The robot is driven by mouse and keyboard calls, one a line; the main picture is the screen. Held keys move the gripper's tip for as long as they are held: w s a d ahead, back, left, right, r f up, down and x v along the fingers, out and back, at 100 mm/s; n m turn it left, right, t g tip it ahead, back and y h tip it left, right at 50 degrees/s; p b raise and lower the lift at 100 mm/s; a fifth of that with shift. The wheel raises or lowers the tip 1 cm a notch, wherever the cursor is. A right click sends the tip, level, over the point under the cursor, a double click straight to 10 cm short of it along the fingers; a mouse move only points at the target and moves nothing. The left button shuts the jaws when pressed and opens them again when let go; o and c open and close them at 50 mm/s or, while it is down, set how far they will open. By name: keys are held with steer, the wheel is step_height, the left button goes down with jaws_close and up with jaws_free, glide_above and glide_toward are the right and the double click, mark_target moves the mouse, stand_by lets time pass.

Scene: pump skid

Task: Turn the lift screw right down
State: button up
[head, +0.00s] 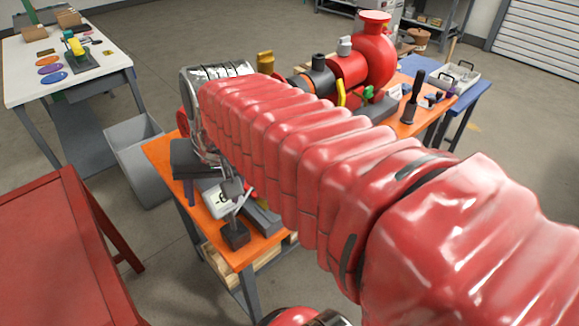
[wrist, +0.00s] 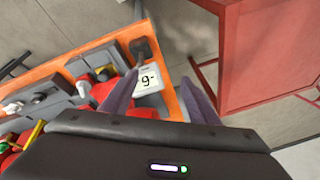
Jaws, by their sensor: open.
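My gripper (head: 190,187) hangs over the near left end of the orange skid table (head: 158,152). In the wrist view its two purple fingers (wrist: 162,78) are apart, with nothing held between them. A white plate marked like "-6" (head: 219,200) lies below; it shows between the fingers in the wrist view (wrist: 149,79). A dark block with a thin upright rod (head: 235,235) stands beside the plate at the table's near edge, apart from the fingers; it also shows in the wrist view (wrist: 141,49). I cannot tell surely which part is the lift screw; my arm hides much of the skid.
A red pump (head: 372,62) with a grey motor stands toward the back of the orange table. A red table (head: 40,235) is at the left front, a grey bin (head: 137,155) behind it. A white table (head: 85,75) is at the far left.

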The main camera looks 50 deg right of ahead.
steer(key=d+m+g+y, duration=0.1)
steer(key=d+m+y, duration=0.2)
steer(key=d+m, duration=1.5)
steer(key=d, duration=1.1)
steer(key=shift+d+f+m+y, duration=0.25)
steer(key=shift+d+m+y, duration=0.05)
steer(key=shift+d+y, duration=0.1)
steer(key=x, duration=1.4)
steer(key=shift+c, duration=0.5)
